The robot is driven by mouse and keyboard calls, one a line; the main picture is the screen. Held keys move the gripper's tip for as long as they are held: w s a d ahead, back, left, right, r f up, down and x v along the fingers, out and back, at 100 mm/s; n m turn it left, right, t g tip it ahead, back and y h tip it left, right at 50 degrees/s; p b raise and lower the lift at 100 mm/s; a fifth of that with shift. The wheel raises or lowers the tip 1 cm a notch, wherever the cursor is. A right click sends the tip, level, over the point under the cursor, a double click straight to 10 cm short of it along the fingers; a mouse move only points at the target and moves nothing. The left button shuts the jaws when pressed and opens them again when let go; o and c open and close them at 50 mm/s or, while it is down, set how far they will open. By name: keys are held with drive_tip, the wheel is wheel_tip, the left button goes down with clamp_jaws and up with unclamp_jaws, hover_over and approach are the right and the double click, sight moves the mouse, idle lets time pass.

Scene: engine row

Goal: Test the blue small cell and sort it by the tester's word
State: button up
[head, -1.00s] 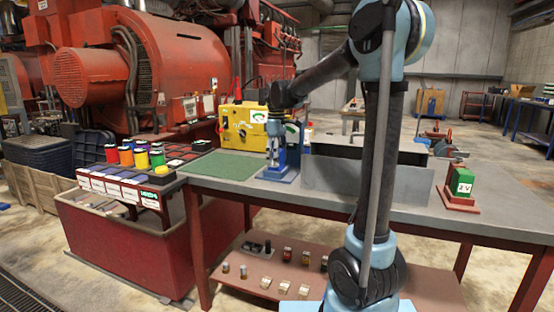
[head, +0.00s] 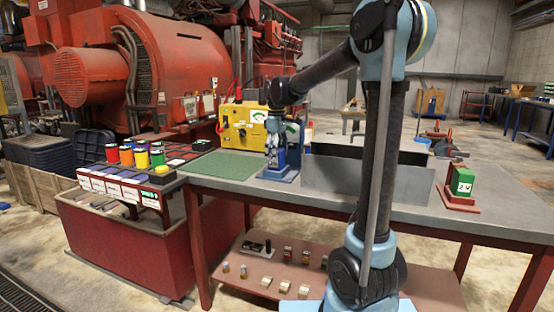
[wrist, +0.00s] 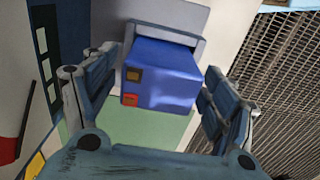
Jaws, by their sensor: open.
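The blue small cell (wrist: 165,75) is a blue block with an orange and a red square on its face. It shows between the two fingers of my gripper (wrist: 160,72) in the wrist view, in front of a grey holder. My gripper is open, with a visible gap on both sides of the cell. In the head view my gripper (head: 274,148) is low over a blue stand (head: 278,174) on the bench and partly hides the cell. The yellow tester (head: 240,138) with a dial stands just behind it; its reading is too small to tell.
A green mat (head: 218,166) lies left of the stand. A grey metal bin (head: 350,176) stands close on the right. A rack with several coloured cylinders (head: 141,158) is at the left. A green block on a red stand (head: 462,182) is at the right.

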wheel_tip(320, 180, up, 11)
idle(0.4)
